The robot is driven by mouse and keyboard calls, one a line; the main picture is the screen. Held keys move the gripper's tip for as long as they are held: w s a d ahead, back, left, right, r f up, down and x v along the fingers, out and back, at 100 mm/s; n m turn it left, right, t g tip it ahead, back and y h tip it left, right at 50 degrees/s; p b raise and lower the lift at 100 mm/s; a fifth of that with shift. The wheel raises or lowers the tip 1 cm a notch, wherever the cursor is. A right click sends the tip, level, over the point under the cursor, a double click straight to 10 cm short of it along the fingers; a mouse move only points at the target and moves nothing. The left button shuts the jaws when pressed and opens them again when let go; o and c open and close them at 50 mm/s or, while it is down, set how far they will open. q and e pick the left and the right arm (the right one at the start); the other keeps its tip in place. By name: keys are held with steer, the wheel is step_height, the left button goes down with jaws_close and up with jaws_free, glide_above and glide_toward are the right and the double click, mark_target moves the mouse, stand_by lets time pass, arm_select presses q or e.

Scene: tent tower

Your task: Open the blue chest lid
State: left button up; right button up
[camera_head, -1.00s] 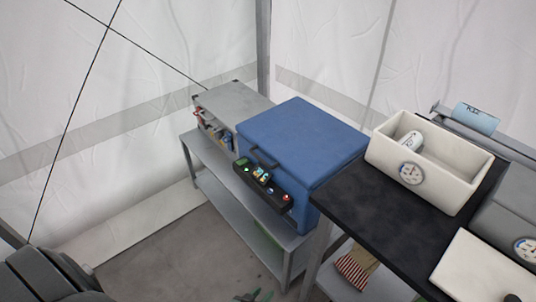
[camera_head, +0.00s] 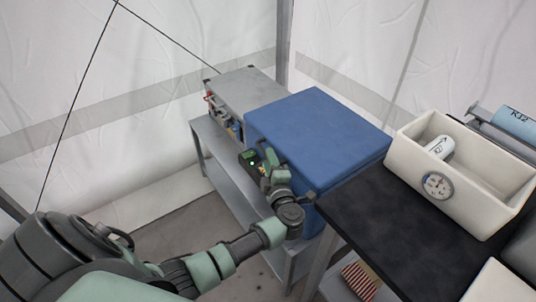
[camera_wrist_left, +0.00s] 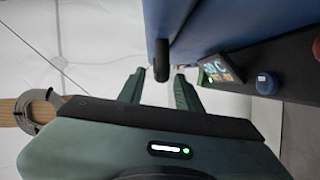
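The blue chest (camera_head: 318,135) stands on a grey metal shelf unit, and its lid is closed. A dark control panel with a lit display (camera_head: 249,159) is on its front. My left gripper (camera_head: 268,162) is at the chest's front by the panel, and its arm hides part of the front. In the left wrist view the two green fingers (camera_wrist_left: 160,90) are apart. The dark handle (camera_wrist_left: 161,60) shows between and just beyond the fingertips, against the blue chest (camera_wrist_left: 200,22). I cannot tell whether they touch. My right gripper is out of view.
A grey metal box (camera_head: 238,92) stands left of the chest on the shelf unit (camera_head: 215,165). A black table (camera_head: 385,225) at right holds a cream bin (camera_head: 465,185) with a gauge. White tent walls stand behind.

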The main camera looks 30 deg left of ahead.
arm_select(q)
steer(key=shift+x, duration=1.15)
steer(key=shift+w+a, duration=0.2)
steer(key=shift+a, duration=0.05)
steer(key=c, duration=0.7)
jaws_close()
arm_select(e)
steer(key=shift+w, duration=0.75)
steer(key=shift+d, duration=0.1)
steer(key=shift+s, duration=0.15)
